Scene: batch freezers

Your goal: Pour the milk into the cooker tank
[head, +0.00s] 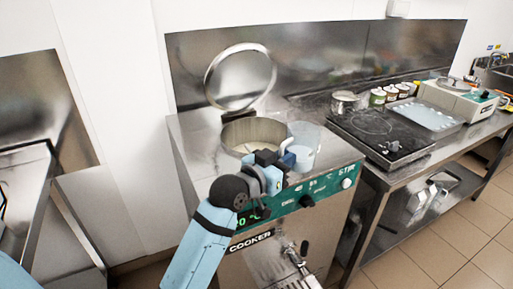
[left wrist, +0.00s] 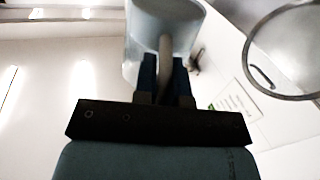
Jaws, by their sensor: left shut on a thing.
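The cooker (head: 330,165) has a round open tank (head: 240,133) in its top, and its round lid (head: 212,82) stands raised behind the tank. The lid rim (left wrist: 250,70) also shows in the left wrist view. My left gripper (head: 279,160) is shut on the handle of a translucent jug (head: 307,140). The jug looks about upright, beside the right side of the tank's opening. A whitish fill seems to show low in it. In the left wrist view, the jug (left wrist: 145,25) is above the fingers (left wrist: 165,78), with its handle between them. My right gripper is out of view.
The cooker's front has a green control panel (head: 330,187) and a metal tap (head: 290,262). On the right, a steel bench holds a black hob (head: 375,143), small tubs (head: 378,97), a metal pot (head: 343,103) and a tray (head: 425,115). A steel unit stands at left.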

